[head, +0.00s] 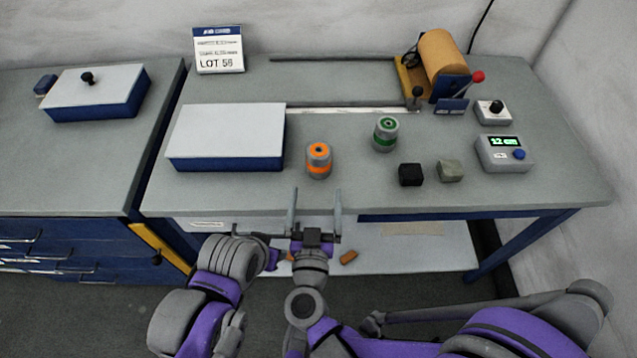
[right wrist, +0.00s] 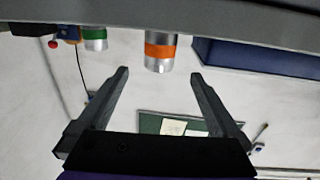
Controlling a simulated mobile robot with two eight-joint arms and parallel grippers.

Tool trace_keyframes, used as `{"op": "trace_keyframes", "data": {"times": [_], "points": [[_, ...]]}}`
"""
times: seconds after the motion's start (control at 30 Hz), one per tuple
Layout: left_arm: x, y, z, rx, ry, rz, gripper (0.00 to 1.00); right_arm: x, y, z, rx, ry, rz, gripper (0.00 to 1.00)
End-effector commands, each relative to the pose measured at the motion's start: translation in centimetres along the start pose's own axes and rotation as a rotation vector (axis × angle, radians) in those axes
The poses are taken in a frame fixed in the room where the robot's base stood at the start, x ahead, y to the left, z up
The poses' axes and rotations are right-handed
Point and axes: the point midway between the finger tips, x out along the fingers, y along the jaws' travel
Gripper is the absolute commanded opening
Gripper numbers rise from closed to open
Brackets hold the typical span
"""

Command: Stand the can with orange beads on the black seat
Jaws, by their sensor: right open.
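The can with orange beads (head: 319,160) stands upright on the bench near its front edge, right of a flat white-topped box. It is silver with orange bands and an orange top. The black seat (head: 410,174) is a small dark block to its right. My right gripper (head: 315,196) is open and empty, in front of the bench edge, its fingers pointing at the can. In the right wrist view the picture is upside down. The can (right wrist: 160,55) shows beyond and between the open fingertips (right wrist: 159,74), apart from them. I do not make out my left gripper.
A can with green bands (head: 385,134) stands behind and right of the orange one. A grey block (head: 450,171) sits right of the black seat. The white-topped box (head: 226,132) stands left; a display unit (head: 504,154) and a foil-roll holder (head: 443,62) stand right.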

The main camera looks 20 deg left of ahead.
Motion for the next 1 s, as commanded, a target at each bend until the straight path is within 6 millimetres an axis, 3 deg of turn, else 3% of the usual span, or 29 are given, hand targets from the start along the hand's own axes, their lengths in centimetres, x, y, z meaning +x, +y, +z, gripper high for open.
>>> {"op": "trace_keyframes", "data": {"times": [0.37,0.63,0.73,0.83,1.0], "points": [[0.1,0.0,0.0,0.0,0.0,0.0,0.5,-0.4,0.1,-0.3,0.001,0.004,-0.006,1.0],[0.1,0.0,0.0,0.0,0.0,0.0,0.5,1.9,2.9,-4.0,0.013,-0.007,-0.212,1.0],[0.1,0.0,0.0,0.0,0.0,0.0,0.5,1.6,5.4,-3.3,0.001,-0.142,-0.294,1.0],[0.1,0.0,0.0,0.0,0.0,0.0,0.5,-0.3,9.2,-1.0,-0.002,-0.353,-0.307,1.0],[0.1,0.0,0.0,0.0,0.0,0.0,0.5,-6.9,17.6,3.9,0.034,-0.767,-0.145,1.0]]}}
